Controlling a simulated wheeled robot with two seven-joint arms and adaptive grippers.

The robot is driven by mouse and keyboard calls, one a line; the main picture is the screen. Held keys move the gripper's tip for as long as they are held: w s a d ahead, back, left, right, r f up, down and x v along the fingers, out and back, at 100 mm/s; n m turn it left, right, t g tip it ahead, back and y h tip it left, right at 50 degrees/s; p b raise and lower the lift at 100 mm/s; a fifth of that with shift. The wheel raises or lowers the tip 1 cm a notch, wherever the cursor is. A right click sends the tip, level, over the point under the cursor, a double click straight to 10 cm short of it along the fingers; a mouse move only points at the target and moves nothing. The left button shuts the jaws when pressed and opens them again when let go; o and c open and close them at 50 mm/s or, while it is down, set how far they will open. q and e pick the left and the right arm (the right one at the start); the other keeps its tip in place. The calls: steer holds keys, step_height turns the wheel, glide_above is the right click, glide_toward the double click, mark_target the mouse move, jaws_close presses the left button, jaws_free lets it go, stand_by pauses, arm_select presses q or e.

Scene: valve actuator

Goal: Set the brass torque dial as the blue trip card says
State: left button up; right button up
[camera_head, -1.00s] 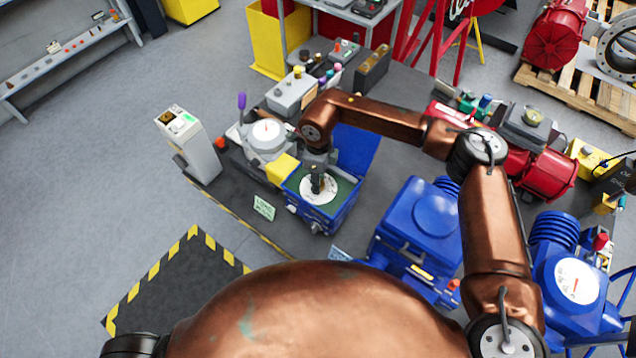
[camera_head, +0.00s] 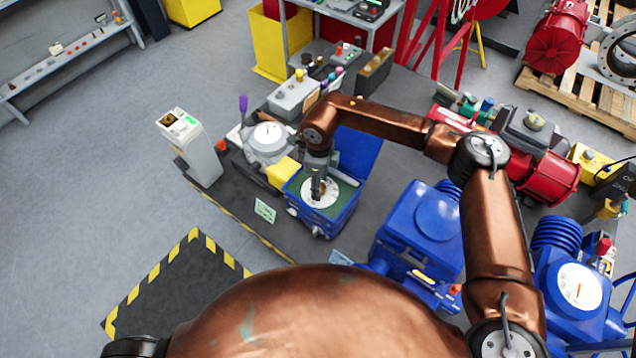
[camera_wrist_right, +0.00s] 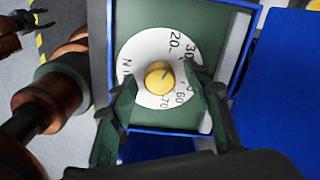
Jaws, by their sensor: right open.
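The brass torque dial (camera_wrist_right: 160,77) is a round knob at the centre of a white scale plate (camera_wrist_right: 133,60) with numbers such as 20, 30, 60 and 70. A dark line shows on the knob; its exact reading is unclear. My right gripper (camera_wrist_right: 165,92) is open, its fingers over the plate on either side of the knob; contact is not clear. In the head view, the right gripper (camera_head: 318,188) points down at the plate. A pale blue card (camera_head: 340,257) lies in front of the blue box; its text is unreadable. My left gripper (camera_wrist_right: 14,22) seems partly visible in the wrist view.
The plate sits in a green panel (camera_wrist_right: 205,20) inside an open blue box (camera_head: 325,222) with its lid (camera_head: 358,150) raised behind.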

step_height(320, 180, up, 12)
stand_by(0.5)
